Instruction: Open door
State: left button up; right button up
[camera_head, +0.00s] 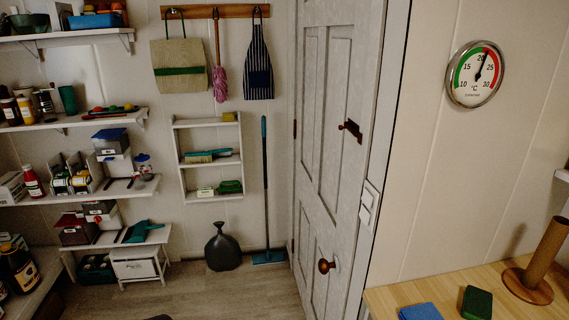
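The door (325,160) is a pale grey, panelled door in the right wall, seen at a steep angle. A round brown knob (326,266) sits low on it. A dark brown metal fitting (351,129) sits higher up, close to the edge nearer me. Dark hinge-like pieces show on its far edge. The door looks shut in its white frame (390,110), with no clear gap visible. Neither of my grippers shows in this view, and nothing touches the door.
Wooden floor (225,289) is clear before the door. Loaded shelves (85,125) fill the left. A wooden counter (455,297) with a paper-roll holder (537,262) stands at right.

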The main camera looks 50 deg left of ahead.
aim_at(333, 34)
jog(key=u, duration=1.45)
